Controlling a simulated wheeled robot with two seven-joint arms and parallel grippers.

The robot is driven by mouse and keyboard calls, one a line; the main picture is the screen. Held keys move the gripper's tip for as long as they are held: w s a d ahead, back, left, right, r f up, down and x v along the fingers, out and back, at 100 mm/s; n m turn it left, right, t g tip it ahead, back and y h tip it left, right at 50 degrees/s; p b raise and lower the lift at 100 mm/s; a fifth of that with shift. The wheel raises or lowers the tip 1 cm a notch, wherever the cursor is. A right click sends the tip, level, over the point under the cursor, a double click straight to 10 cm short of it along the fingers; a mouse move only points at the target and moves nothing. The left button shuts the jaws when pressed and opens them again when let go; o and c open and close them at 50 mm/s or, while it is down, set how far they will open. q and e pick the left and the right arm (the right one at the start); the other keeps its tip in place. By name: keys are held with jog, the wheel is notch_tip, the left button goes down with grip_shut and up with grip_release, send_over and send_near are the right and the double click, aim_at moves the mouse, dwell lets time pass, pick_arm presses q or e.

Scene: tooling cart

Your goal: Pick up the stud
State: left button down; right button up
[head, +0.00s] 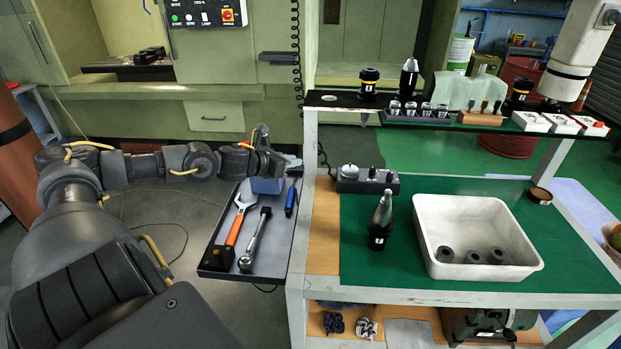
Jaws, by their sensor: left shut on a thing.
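My left arm reaches in from the left. Its gripper (275,163) is at the back of the dark side tray (215,262), just above a small blue box (267,186). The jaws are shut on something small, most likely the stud. The stud itself is too small and too hidden by the gripper to make out clearly. My right gripper is not in view.
On the cart's green mat (365,265) stand a tapered tool holder (381,222) and a white bin (440,262) with dark rings. A raised shelf (345,100) runs behind.

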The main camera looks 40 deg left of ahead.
pick_arm(q)
jog(key=shift+s+a+r+p, duration=0.2)
jog(key=shift+s+a+r, duration=0.3)
jog(key=shift+a, duration=0.2)
jog(key=shift+s+a+r+p, duration=0.2)
jog(key=shift+s+a+r, duration=0.15)
jog(key=shift+s+a, duration=0.25)
